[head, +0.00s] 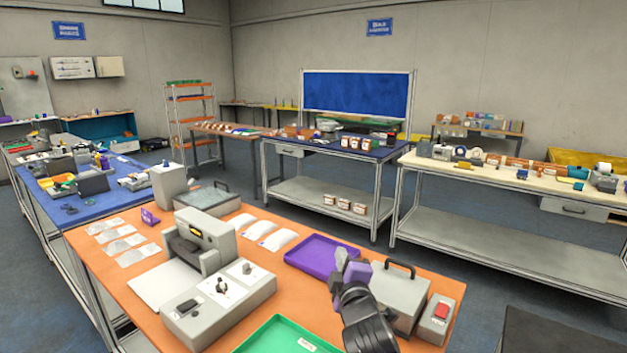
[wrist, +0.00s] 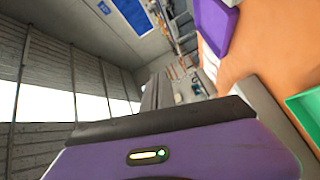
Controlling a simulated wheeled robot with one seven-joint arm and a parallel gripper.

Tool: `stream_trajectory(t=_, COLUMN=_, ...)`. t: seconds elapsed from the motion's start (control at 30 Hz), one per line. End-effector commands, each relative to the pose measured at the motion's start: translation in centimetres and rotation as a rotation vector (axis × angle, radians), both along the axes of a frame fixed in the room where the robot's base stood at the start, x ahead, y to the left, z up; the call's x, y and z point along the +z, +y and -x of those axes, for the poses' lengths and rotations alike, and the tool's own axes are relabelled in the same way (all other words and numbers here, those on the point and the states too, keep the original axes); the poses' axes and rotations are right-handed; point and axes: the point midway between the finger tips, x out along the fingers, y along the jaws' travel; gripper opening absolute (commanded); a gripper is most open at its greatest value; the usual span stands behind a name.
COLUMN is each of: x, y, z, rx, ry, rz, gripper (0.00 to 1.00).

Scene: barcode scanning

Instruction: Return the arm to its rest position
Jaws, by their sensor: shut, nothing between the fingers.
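My gripper (head: 343,260) is raised over the front right part of the orange-topped table (head: 120,275) in the head view. Its grey fingers point up and are shut with nothing held. A purple part shows beside the fingers. In the wrist view a purple housing with a small lit indicator (wrist: 148,155) fills the bottom; I take it to be part of my own gripper. The forearm is dark and comes in from the bottom of the head view.
A purple tray (head: 322,262) lies behind my gripper and a green tray (head: 270,340) to its left. A grey case with a black handle (head: 402,300) and a box with a red button (head: 436,316) stand to its right. A grey machine (head: 205,245) stands further left.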

Motion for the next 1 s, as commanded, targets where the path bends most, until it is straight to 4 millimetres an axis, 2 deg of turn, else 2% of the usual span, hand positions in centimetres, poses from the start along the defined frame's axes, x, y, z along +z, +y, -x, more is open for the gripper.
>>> stream_trajectory(t=0.03, x=-1.4, y=0.0, z=1.7, rx=0.011, ry=0.000, rz=-0.071, gripper=0.00)
stream_trajectory(t=0.1, x=-2.7, y=0.0, z=3.9, rx=0.026, ry=-0.004, rz=-0.171, gripper=0.00)
stream_trajectory(t=0.43, x=-7.3, y=-1.5, z=14.9, rx=0.063, ry=-0.011, rz=-0.590, gripper=0.00)
stream_trajectory(t=0.7, x=-9.3, y=-3.8, z=24.4, rx=0.062, ry=-0.011, rz=-0.868, gripper=0.00)
stream_trajectory(t=1.0, x=-9.7, y=-6.9, z=34.8, rx=0.033, ry=-0.007, rz=-1.106, gripper=0.00)
